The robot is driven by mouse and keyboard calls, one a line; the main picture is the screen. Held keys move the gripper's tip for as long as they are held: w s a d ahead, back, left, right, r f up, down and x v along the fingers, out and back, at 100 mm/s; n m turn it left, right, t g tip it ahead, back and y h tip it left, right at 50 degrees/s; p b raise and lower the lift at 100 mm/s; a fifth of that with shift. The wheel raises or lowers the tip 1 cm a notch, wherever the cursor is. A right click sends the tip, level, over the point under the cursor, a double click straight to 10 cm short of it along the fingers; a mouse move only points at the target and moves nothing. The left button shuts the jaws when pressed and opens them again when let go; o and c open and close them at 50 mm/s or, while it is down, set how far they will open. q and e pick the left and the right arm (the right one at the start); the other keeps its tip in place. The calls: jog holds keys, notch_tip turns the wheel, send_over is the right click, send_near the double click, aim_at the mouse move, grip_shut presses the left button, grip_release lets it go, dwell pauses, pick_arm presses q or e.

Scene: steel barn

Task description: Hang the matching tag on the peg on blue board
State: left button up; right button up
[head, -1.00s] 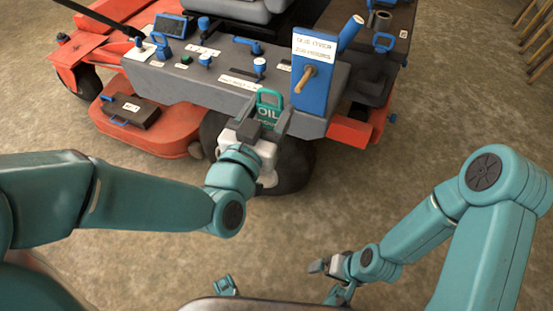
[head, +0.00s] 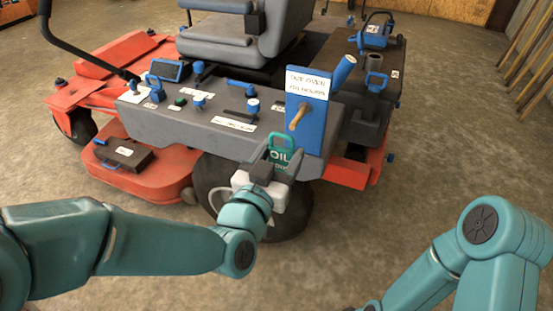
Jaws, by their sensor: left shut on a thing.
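The blue board (head: 318,122) stands upright at the right end of the mower's grey side console, with a white label across its upper part. A wooden peg (head: 298,119) sticks out from it, with nothing on it. My left gripper (head: 272,167) is shut on a green tag (head: 281,154) marked "OIL", with a loop handle at its top. It holds the tag upright, below and a little left of the peg and apart from it. The smaller print on the tag is partly hidden by the fingers. My right gripper is outside the picture; only part of that arm shows at the lower right.
The grey console (head: 190,127) carries several blue knobs and levers close left of the board. A blue cylinder (head: 344,69) rises just behind the board. The orange mower deck (head: 140,175) lies at left. Open floor (head: 370,235) is at right.

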pick_arm(q)
jog(key=shift+f+p+x, duration=0.25)
jog(key=shift+p+x, duration=0.05)
jog(key=shift+x, duration=1.4)
jog(key=shift+f+p+x, duration=0.25)
jog(key=shift+x, duration=1.5)
jog(key=shift+f+p+x, duration=0.25)
jog(key=shift+p+x, duration=0.05)
jog(key=shift+x, duration=1.4)
jog(key=shift+w+f+b, duration=0.2)
jog(key=shift+w+b, duration=0.1)
jog(key=shift+b, duration=0.1)
jog(key=o, duration=1.3)
jog(key=shift+s, duration=0.1)
